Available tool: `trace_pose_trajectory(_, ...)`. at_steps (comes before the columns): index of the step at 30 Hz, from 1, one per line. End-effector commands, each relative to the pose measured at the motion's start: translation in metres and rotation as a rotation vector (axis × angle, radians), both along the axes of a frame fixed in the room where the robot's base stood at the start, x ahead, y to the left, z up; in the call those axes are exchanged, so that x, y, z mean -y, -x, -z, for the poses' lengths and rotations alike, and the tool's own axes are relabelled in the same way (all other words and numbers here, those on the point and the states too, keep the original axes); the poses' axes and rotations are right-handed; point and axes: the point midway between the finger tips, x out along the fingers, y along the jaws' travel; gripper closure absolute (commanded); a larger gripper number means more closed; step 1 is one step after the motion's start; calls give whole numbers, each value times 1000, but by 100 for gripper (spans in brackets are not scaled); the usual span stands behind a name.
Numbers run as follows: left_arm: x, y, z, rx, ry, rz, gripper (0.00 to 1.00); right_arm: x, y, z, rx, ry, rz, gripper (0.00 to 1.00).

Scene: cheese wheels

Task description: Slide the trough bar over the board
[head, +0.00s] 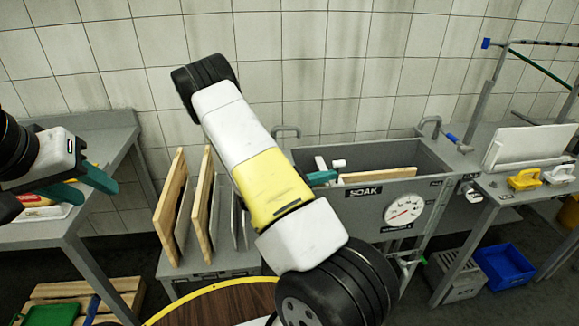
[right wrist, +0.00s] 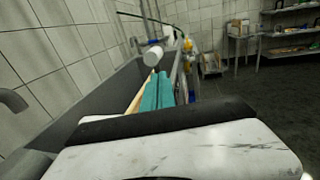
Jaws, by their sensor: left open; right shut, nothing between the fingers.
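The grey trough marked SOAK (head: 425,155) stands against the wall. A wooden board (head: 380,174) lies inside it, its top edge showing; it also shows in the right wrist view (right wrist: 139,94). A white round-ended piece (head: 339,163), apparently part of the trough bar, sits at the trough's left; in the right wrist view a white cylinder (right wrist: 153,55) shows just beyond my fingertips. My right gripper (head: 322,177) is shut and empty at the trough's front left, by the white piece; contact cannot be told. My left gripper (head: 88,186) is open and empty, far left.
A rack of upright boards (head: 205,205) stands left of the trough. A dial gauge (head: 404,210) is on the trough's front. A blue crate (head: 503,264) is on the floor. The left table is grey (head: 75,235).

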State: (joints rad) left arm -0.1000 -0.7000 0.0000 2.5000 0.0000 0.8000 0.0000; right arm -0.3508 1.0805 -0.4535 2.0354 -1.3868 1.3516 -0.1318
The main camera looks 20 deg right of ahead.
Motion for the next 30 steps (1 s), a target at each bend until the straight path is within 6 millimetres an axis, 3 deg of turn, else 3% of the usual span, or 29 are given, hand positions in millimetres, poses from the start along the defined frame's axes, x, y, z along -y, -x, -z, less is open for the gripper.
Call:
trace_pose_trajectory(6,0,0,0,0,0,0,58,49,13,0,-1,1,4,100)
trace_pose_trajectory(12,0,0,0,0,0,0,58,74,18,0,1,1,2,100)
trace_pose_trajectory(30,0,0,0,0,0,0,58,81,19,-1,1,2,3,100)
